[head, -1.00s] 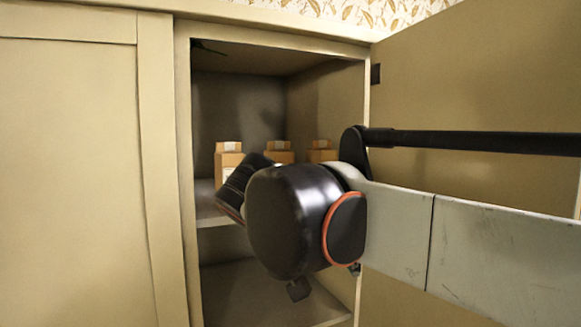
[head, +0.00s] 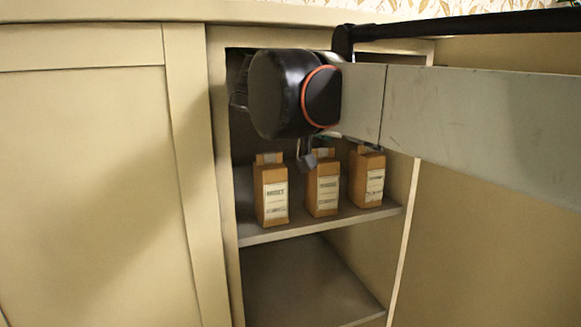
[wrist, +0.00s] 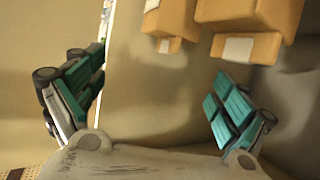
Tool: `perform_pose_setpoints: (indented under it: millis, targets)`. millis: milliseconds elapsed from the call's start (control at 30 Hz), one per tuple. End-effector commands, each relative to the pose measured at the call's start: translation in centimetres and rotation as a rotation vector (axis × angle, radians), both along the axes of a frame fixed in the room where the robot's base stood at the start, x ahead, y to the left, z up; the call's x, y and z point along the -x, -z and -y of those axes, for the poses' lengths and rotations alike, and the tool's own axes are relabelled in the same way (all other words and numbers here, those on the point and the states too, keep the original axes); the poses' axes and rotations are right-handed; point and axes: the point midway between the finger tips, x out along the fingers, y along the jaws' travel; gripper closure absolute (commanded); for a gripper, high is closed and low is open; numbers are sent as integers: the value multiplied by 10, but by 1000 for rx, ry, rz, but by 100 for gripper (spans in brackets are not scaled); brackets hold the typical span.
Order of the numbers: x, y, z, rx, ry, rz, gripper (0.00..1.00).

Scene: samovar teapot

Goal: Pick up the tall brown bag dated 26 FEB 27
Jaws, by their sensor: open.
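Three brown bags with pale labels stand upright in a row on the cabinet shelf: a left bag (head: 271,192), a middle bag (head: 323,190) and a right bag (head: 367,180). The label dates are too small to read, so I cannot tell which is dated 26 FEB 27. My gripper (wrist: 158,95) is open and empty, with its teal-padded fingers wide apart. In the head view it is mostly hidden behind my black wrist, above the bags. Two bags (wrist: 172,18) (wrist: 248,14) show at the top of the wrist view, beyond the fingers and apart from them.
The shelf (head: 330,221) has a bare front strip, and the lower compartment (head: 305,280) looks empty. A closed cabinet door (head: 85,190) is at left. The open door (head: 490,240) stands at right, behind my arm. The cabinet frame borders the opening.

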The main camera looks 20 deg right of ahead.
Motion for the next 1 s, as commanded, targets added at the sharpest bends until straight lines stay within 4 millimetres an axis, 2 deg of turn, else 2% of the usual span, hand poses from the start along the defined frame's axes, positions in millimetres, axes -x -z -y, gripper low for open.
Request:
perform_pose_setpoints:
  millis: [100,367,700,1000]
  targets:
    - [-9,6,17,1,4,-1,7]
    - [-17,14,31,-1,1,-1,7]
    - [-35,34,65,-1,1,-1,7]
    - [-37,38,68,-1,0,-1,7]
